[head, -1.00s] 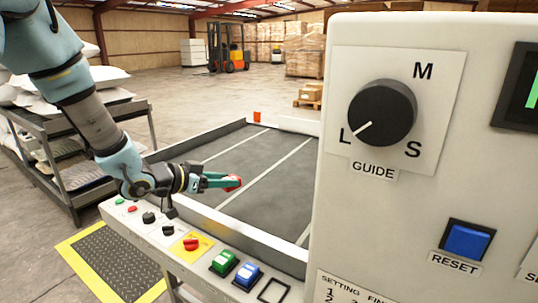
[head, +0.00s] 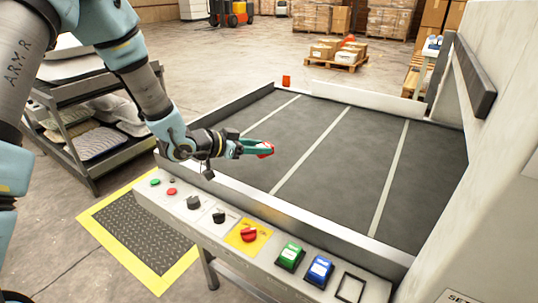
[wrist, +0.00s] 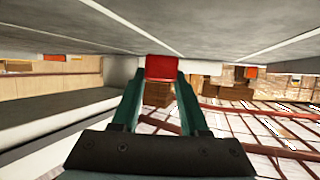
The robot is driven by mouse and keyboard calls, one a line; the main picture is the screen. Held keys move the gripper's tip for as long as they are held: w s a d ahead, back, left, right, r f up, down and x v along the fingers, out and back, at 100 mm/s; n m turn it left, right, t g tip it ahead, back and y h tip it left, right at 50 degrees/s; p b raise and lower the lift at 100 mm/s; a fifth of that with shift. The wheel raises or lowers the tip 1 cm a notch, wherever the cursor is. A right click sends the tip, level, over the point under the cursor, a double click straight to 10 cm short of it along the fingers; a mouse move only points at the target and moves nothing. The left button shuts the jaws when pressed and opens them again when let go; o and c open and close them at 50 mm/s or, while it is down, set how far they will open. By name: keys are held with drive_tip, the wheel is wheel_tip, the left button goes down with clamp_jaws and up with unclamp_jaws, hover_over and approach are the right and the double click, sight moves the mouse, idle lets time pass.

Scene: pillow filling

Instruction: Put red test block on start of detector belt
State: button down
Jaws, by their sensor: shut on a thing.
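The red test block (wrist: 160,67) is between the fingertips of my gripper (wrist: 160,78) in the wrist view. In the head view the red block (head: 266,150) shows at the tip of my green-fingered gripper (head: 258,148). My gripper is shut on it and holds it over the left part of the dark detector belt (head: 345,155), beyond the control panel edge. The belt has pale cross lines. I cannot tell exactly how high the block is above the belt.
A control panel (head: 205,212) with buttons and a red knob (head: 249,234) runs along the belt's near side. A white machine housing (head: 500,190) stands at right. A rack with sacks (head: 85,135) is at left. A small orange-red object (head: 286,81) is at the belt's far edge.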

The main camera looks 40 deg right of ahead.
sight(257, 172)
drive_tip(key=shift+f, duration=2.5)
drive_tip(key=shift+f, duration=0.1)
drive_tip(key=shift+f, duration=0.15)
drive_tip(key=shift+c, duration=2.1)
unclamp_jaws()
drive_tip(key=shift+r, duration=0.2)
drive_tip(key=shift+a+r, duration=0.1)
drive_tip(key=shift+a, duration=0.15)
drive_tip(key=b+v, duration=0.1)
drive_tip(key=v, duration=1)
drive_tip(key=shift+a, duration=0.3)
